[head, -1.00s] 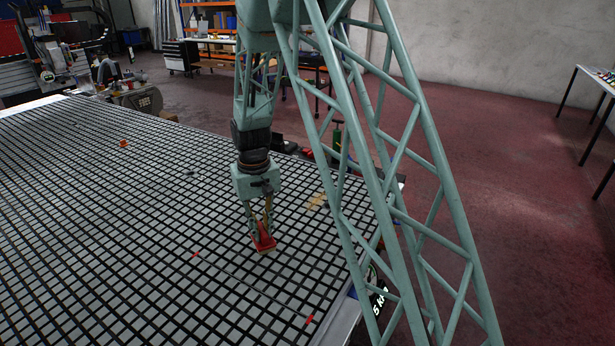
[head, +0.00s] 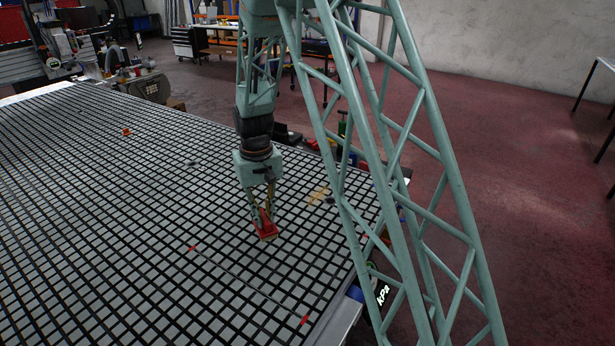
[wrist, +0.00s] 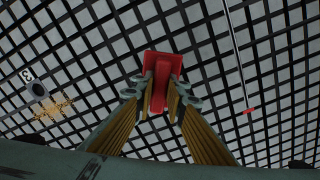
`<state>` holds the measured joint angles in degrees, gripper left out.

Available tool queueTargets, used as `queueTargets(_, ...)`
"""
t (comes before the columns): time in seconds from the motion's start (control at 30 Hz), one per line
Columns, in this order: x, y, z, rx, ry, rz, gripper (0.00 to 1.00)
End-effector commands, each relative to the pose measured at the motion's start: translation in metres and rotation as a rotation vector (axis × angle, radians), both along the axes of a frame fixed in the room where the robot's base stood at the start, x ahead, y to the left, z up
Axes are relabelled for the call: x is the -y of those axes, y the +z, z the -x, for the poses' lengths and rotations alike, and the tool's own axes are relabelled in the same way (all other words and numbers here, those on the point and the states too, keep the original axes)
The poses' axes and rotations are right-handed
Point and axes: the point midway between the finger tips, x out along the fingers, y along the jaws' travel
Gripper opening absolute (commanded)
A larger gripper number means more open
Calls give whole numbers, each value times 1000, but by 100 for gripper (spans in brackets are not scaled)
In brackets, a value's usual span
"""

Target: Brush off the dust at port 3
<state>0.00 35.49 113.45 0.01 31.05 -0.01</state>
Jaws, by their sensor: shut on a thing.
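My gripper (head: 262,209) is shut on a red brush (head: 267,231) and holds it over the grid table (head: 120,220). The brush also shows in the wrist view (wrist: 162,66), between the fingers. Whether its bristles touch the table is hard to tell. In the wrist view, port 3 is a pale plate marked "3" with a dark round hole (wrist: 39,89) at the left. Tan dust (wrist: 55,107) lies beside and below it. In the head view the dust (head: 318,195) is a tan patch to the right of the brush, and the port's number cannot be read.
A thin line runs across the grid between two red marks (head: 193,248) (head: 304,320). A small orange piece (head: 127,132) stands at the far left, with a small dark spot (head: 191,164) nearer. The grid around the brush is mostly clear.

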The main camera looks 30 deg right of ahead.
Motion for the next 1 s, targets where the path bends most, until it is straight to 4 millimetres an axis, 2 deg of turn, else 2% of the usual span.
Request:
queueTargets(0.17,5,2,-3,0,-10,0,1)
queueTargets(0.37,27,8,-19,2,-56,0,1)
queueTargets(0.57,70,19,-44,2,-143,0,1)
queueTargets(0.7,108,27,-63,2,-216,0,1)
queueTargets(0.9,158,36,-82,1,-308,0,1)
queueTargets(1.0,176,39,-88,0,-340,0,1)
